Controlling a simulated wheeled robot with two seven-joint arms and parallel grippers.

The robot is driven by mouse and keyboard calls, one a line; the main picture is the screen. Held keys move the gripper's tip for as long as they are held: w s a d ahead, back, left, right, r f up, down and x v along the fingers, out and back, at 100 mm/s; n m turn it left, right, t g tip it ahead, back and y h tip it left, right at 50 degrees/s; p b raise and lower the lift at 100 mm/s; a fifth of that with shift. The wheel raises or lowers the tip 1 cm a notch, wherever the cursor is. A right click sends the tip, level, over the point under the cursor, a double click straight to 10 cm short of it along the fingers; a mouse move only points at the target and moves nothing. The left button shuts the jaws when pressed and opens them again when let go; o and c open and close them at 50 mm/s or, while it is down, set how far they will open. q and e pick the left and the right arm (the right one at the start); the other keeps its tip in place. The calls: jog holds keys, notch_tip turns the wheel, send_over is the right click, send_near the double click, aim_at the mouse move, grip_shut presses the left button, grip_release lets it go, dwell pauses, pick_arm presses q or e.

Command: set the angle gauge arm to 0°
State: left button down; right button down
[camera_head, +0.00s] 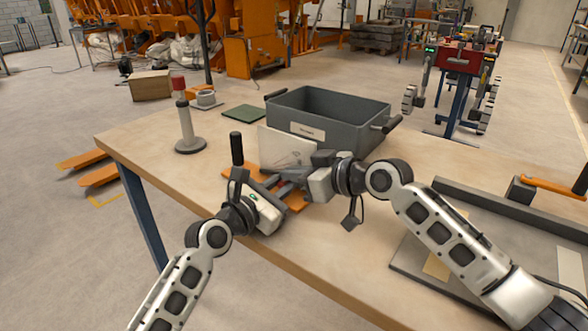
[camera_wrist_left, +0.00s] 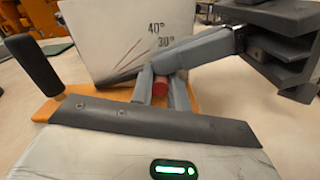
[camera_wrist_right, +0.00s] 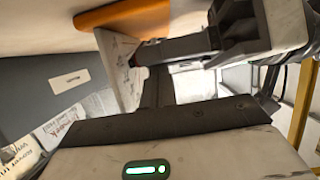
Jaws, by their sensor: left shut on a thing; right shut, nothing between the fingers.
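The angle gauge has an orange base (camera_head: 297,201) and an upright white plate (camera_head: 285,149). The plate (camera_wrist_left: 120,35) shows angle lines and the marks 40° and 30° in the left wrist view. A black upright handle (camera_head: 237,149) stands at the base's left end. My left gripper (camera_head: 284,184) is shut on a small red piece (camera_wrist_left: 161,88) low in front of the plate. My right gripper (camera_head: 276,181) is shut and empty, its fingers pointing left across the plate's front, close to the left fingers. The gauge arm cannot be clearly made out among the fingers.
A grey labelled bin (camera_head: 330,112) stands right behind the gauge. A post with a red top (camera_head: 184,120) stands at the left. The table's front left (camera_head: 170,177) is clear.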

pick_arm(q)
jog(key=c, duration=1.3)
grip_release()
jog(key=shift+r, duration=0.35)
jog(key=shift+c, duration=0.2)
pick_arm(e)
jog(key=shift+s+d+f, duration=0.1)
jog(key=shift+d+f, duration=0.05)
jog(key=shift+f, duration=0.45)
